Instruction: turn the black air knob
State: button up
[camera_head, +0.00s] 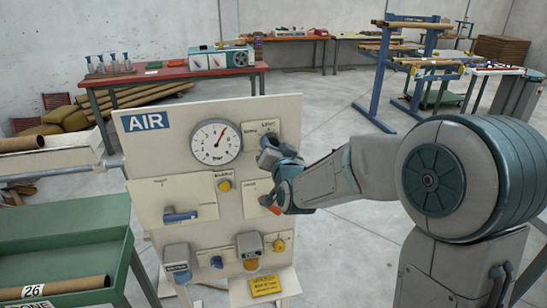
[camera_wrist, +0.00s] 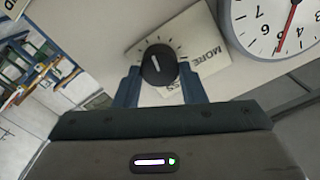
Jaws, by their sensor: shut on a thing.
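The black air knob (camera_wrist: 159,65) is on a pale plate with tick marks and the word MORE in the wrist view. Its white pointer line shows on its face. My gripper (camera_wrist: 160,82) has a finger on either side of the knob and is shut on it. In the head view my gripper (camera_head: 270,150) is at the upper right of the AIR panel (camera_head: 160,150) and hides the knob there. The round pressure gauge (camera_head: 216,143) is left of the gripper, its red needle pointing up and right. Part of the gauge also shows in the wrist view (camera_wrist: 275,22).
Below on the panel are a blue-handled valve (camera_head: 181,215), a yellow knob (camera_head: 224,185), a red-orange handle (camera_head: 268,202) and filter units (camera_head: 250,247). A green tray cart (camera_head: 70,240) stands left.

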jog(key=shift+f+m+b, duration=0.15)
jog(key=shift+m+b, duration=2.75)
jog(key=shift+b, duration=0.05)
jog(key=o, duration=1)
jog(key=shift+s, duration=0.1)
jog(key=v, duration=1.3)
jog(key=shift+s+b, duration=0.3)
jog(key=shift+b, duration=0.15)
